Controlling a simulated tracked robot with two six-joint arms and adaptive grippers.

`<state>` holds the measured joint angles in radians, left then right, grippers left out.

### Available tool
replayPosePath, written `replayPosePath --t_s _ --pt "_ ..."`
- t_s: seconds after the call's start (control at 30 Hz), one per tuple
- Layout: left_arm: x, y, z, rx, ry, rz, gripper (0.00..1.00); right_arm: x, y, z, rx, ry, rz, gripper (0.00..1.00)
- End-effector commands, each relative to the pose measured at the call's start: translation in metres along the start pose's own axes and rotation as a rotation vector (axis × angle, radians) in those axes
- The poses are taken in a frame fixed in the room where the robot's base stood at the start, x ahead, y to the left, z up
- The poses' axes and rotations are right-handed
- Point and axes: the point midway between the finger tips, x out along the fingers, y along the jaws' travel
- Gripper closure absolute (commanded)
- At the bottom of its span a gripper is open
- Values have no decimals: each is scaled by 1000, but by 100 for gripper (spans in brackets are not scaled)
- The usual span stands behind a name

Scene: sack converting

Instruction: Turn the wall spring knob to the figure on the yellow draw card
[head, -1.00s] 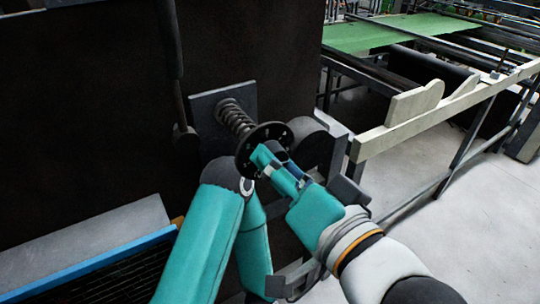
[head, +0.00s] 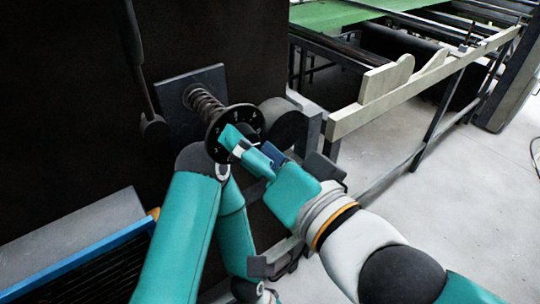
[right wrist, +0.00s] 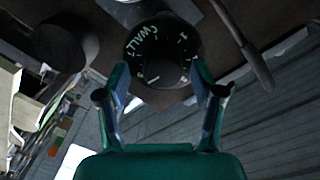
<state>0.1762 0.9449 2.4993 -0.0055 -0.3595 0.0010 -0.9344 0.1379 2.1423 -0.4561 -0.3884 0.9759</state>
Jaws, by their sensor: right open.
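The wall spring knob is a black round dial (head: 217,132) with white marks, on a coiled spring (head: 203,101) from a grey square plate (head: 180,98) on the dark wall panel. In the right wrist view the dial (right wrist: 160,50) faces me, with white "WALL" lettering and figures around its rim. My right gripper (head: 250,146) is open at the dial's face and hides part of it. In the right wrist view its fingertips (right wrist: 160,72) stand to either side of the dial's lower edge; contact is unclear. I cannot make out a yellow draw card. My left gripper is not in view.
A dark round roller (head: 283,124) stands close right of the dial. A dark lever (head: 150,128) hangs to its left. A pale rail (head: 430,85) runs at right, beside a green-topped machine (head: 345,12). A blue-edged grey unit (head: 75,235) is lower left.

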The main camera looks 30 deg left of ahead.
Motion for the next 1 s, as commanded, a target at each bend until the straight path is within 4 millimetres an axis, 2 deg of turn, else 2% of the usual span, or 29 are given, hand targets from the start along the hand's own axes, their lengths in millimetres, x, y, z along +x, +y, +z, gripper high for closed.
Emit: replayPosePath --t_s 0.17,0.5,0.6,0.8,1.0 --pt "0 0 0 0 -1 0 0 -21 0 -1 -1 2 -1 33" --pt "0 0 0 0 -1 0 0 -87 2 -3 -1 7 0 33" --pt "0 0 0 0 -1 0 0 -101 2 -3 -2 6 -2 33" --pt "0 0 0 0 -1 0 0 -115 3 -2 -1 3 1 33" --pt "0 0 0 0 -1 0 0 -116 3 -2 1 3 1 33"
